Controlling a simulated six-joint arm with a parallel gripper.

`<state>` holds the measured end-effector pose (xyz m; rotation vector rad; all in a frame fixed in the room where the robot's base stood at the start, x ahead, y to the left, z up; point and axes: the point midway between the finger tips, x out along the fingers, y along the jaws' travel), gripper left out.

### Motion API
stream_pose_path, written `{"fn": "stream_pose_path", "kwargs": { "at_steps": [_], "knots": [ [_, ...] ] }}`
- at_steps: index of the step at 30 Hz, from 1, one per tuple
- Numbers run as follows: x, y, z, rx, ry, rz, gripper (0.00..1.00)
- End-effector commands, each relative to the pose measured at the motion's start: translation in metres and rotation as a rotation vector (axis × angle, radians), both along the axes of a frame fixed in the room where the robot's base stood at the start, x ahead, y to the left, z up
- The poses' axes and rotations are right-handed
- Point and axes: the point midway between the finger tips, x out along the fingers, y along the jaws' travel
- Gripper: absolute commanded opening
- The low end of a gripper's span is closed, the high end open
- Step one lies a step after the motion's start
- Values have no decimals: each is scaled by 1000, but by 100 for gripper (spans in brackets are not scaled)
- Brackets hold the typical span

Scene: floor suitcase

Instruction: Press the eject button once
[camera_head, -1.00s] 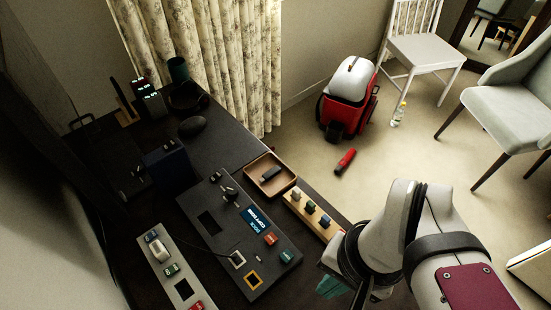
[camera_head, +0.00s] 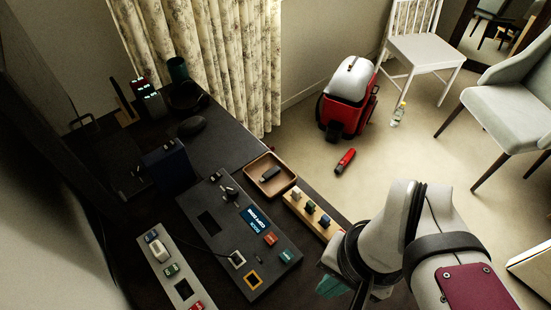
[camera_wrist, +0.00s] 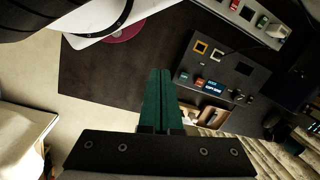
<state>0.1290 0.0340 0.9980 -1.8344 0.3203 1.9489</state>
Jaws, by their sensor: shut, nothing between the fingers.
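A dark control panel (camera_head: 222,230) lies on the desk, with a lit blue display (camera_head: 256,219) that seems to read "COPY DONE". Beside the display are a red button (camera_head: 270,239) and a green button (camera_head: 287,256); I cannot read which is the eject button. In the wrist view the same red button (camera_wrist: 200,82) and green button (camera_wrist: 184,75) lie beyond my fingertips, to the right. My gripper (camera_wrist: 160,71) has green fingers, shut and empty, apart from the panel. In the head view my gripper (camera_head: 331,287) shows at the lower middle, partly hidden by my wrist.
A wooden tray (camera_head: 252,171) holds a dark stick (camera_head: 270,174). A wooden block (camera_head: 295,207) holds several small coloured pieces. A grey strip (camera_head: 160,272) with switches lies left of the panel. A red and white machine (camera_head: 346,97) and a chair (camera_head: 427,52) stand on the floor.

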Motion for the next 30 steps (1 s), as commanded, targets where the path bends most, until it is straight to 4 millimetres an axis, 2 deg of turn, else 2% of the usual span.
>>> {"fn": "stream_pose_path", "kwargs": {
  "at_steps": [25,28,30],
  "knots": [
    [0,0,0,3,1,0,0],
    [7,11,-3,58,28,-2,0],
    [20,28,-7,152,64,-13,0]
  ]
}}
